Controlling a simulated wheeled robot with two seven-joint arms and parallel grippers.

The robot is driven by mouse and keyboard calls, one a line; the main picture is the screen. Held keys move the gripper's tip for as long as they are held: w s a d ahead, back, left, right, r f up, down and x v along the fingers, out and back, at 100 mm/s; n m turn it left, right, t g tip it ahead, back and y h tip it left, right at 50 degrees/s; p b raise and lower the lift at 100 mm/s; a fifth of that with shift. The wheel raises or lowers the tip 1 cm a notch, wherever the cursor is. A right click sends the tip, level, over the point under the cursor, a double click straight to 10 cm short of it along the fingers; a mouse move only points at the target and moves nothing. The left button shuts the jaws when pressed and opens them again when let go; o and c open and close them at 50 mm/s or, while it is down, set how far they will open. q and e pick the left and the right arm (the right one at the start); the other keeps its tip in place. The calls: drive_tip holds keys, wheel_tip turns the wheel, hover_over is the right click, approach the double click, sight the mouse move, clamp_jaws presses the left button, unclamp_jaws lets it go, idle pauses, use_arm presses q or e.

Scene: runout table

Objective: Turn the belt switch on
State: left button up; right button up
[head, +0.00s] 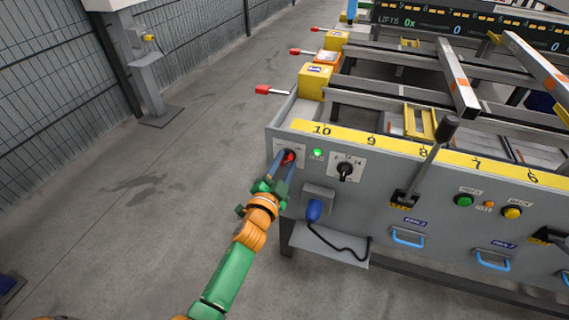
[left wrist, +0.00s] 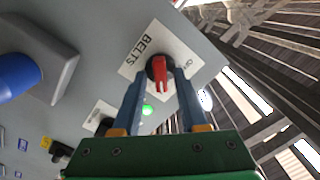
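The belt switch is a red handle on a round black base, on a white plate marked BELTS (left wrist: 139,58). In the left wrist view the red handle (left wrist: 160,72) shows between my finger tips. In the head view the red handle (head: 289,157) is partly covered by my gripper at the panel's left end. My left gripper (head: 281,168) reaches the panel there. In the left wrist view its two blue fingers (left wrist: 160,88) are apart, one on each side of the handle, with gaps visible. I cannot tell whether the tips touch the base. My right gripper is not in view.
A lit green lamp (head: 317,153) and a black selector switch (head: 345,170) sit right of the belt switch. Below are a blue plug (head: 314,209) and its black cable. A black-handled lever (head: 430,160) sticks out farther right.

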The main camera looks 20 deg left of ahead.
use_arm(q)
drive_tip(key=s+p, duration=0.1)
drive_tip(key=s, duration=0.6)
drive_tip(key=shift+a, duration=0.15)
idle(0.3)
